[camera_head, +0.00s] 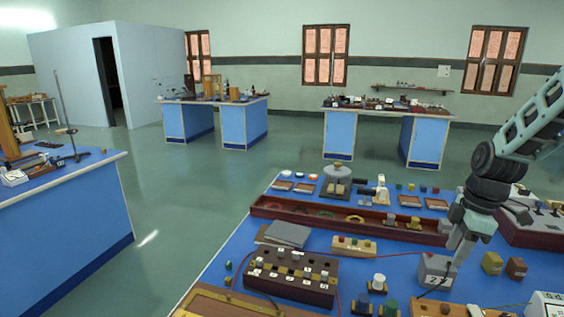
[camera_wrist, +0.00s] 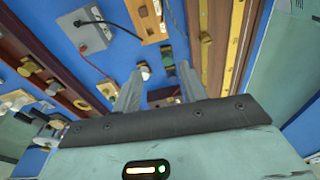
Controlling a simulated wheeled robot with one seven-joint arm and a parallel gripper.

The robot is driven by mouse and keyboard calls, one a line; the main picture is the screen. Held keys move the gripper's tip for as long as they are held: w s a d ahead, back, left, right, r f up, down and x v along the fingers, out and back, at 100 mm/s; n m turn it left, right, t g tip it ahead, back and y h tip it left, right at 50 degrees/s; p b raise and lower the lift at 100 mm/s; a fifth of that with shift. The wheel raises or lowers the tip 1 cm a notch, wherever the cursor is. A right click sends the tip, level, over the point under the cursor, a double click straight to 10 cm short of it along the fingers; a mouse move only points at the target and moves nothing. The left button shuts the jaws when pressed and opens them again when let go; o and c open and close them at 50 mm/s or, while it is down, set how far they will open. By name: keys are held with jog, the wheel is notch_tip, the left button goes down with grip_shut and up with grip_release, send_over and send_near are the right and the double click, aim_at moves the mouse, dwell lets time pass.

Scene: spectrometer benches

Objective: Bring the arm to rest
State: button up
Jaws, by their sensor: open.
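My gripper (camera_head: 458,250) hangs from my arm at the right of the head view, fingers pointing down over the blue bench. In the wrist view my gripper (camera_wrist: 158,82) has its two fingers apart, with nothing visibly held. A small pale-topped knob (camera_wrist: 143,72) shows between the fingers, seemingly on the bench below. In the head view the fingers overlap a grey labelled box (camera_head: 436,270); I cannot tell whether they touch it.
The blue bench (camera_head: 232,245) is crowded. A long dark-red tray (camera_head: 290,210), a dark block with several sockets (camera_head: 262,278) and a wooden block with knobs (camera_head: 353,246) stand left of my gripper. Other blue benches (camera_head: 245,122) stand farther off, with open green floor (camera_head: 190,190) between.

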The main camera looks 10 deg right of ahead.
jog(key=s+a+r+m, duration=0.1)
jog(key=s+a+r, duration=0.15)
jog(key=a, duration=0.75)
jog(key=s+a+r+m, duration=0.1)
jog(key=s+a, duration=0.2)
jog(key=a, duration=0.8)
jog(key=s+a+m, duration=0.1)
jog(key=s+a, duration=0.4)
jog(key=s, duration=0.2)
jog(key=s+a+r+m+h, duration=0.1)
jog(key=s+a, duration=0.5)
jog(key=s, duration=0.2)
jog(key=shift+s+r+m, duration=0.25)
jog(key=shift+s+m, duration=0.05)
